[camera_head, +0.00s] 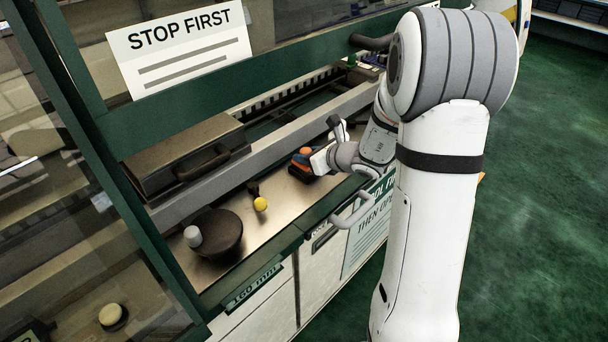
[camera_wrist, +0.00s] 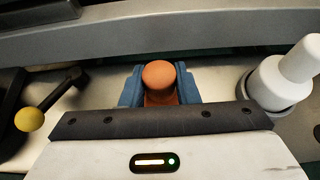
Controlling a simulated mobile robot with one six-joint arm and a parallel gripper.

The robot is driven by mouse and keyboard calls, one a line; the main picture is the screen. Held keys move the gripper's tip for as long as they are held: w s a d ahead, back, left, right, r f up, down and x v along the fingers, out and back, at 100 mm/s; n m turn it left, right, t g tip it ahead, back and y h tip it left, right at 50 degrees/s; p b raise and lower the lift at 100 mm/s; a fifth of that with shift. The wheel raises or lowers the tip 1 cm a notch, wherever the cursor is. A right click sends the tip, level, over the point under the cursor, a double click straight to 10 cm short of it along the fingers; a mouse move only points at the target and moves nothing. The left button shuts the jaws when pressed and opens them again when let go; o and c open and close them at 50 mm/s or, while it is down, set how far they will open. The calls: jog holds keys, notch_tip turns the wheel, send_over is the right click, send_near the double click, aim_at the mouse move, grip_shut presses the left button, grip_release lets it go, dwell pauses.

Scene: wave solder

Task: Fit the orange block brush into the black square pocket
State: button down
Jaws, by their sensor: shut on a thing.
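The orange block brush (camera_head: 306,151) is at my gripper, over the metal worktop. In the wrist view its round orange top (camera_wrist: 158,74) stands between the two blue fingers of my gripper (camera_wrist: 160,88), which are shut on it. A low dark shape (camera_head: 299,174) lies directly under the brush and fingers in the head view. It may be the black square pocket, but the gripper covers much of it. I cannot tell whether the brush's lower end is above it or inside it.
A white bottle-like thing (camera_wrist: 280,82) stands close on the right in the wrist view. A metal box (camera_head: 186,156) and rail lie behind.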

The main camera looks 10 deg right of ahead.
jog(key=shift+f+b, duration=1)
dwell(0.7)
jog(key=c, duration=1)
grip_release()
jog(key=shift+c, duration=0.2)
jog(key=v, duration=0.7)
jog(key=shift+s+d+r, duration=0.2)
jog(key=shift+s, duration=0.1)
